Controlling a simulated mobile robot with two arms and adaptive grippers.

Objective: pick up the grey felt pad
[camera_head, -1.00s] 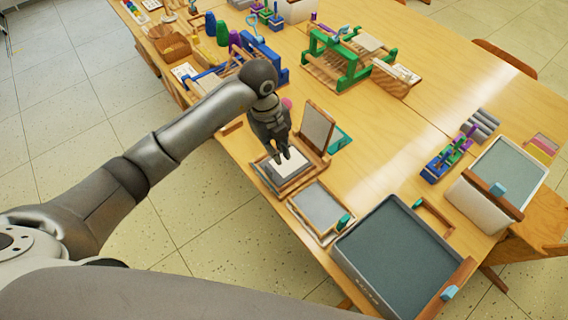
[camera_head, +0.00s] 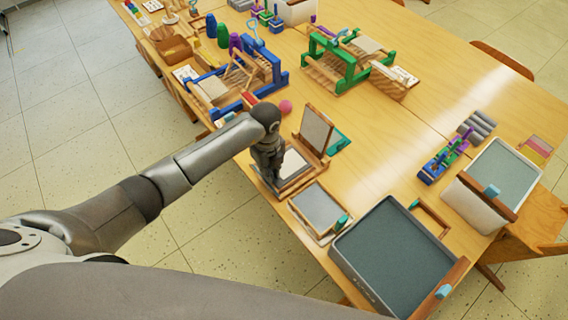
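A pale, white-grey flat pad (camera_head: 294,163) lies in a low wooden tray (camera_head: 300,180) near the table's front edge. It looks like the felt pad, but its grey is not clear from here. My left gripper (camera_head: 271,181) points down at the left side of this tray, and it covers part of the pad and the tray's left edge. Its fingers are dark and seen nearly edge-on, so I cannot tell their opening or whether they touch the pad. My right gripper is not in view.
A wooden-framed grey panel (camera_head: 316,130) stands tilted behind the tray. A flat framed grey screen (camera_head: 318,207) and a large grey tub (camera_head: 345,262) lie to the right. The table's middle is clear.

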